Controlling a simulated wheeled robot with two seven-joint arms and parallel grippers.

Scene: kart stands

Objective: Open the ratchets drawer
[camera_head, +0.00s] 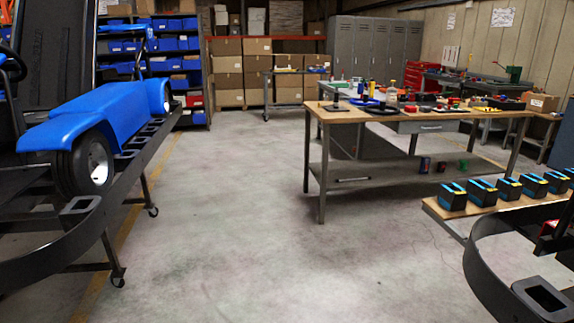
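Neither of my grippers is in view. A workbench (350,115) with a wooden top stands right of centre, and a grey drawer (424,126) sits under its top. The drawer looks shut. A red tool cabinet (414,76) stands farther back, partly behind the benches. I cannot read any label, so I cannot tell which drawer is for ratchets.
A blue kart (100,105) rests on a wheeled stand (115,245) at left. Black curved framework (490,285) fills the lower right, near a low bench (440,212) with several battery-like boxes (481,190). Lockers (370,45) stand behind. The middle floor is clear.

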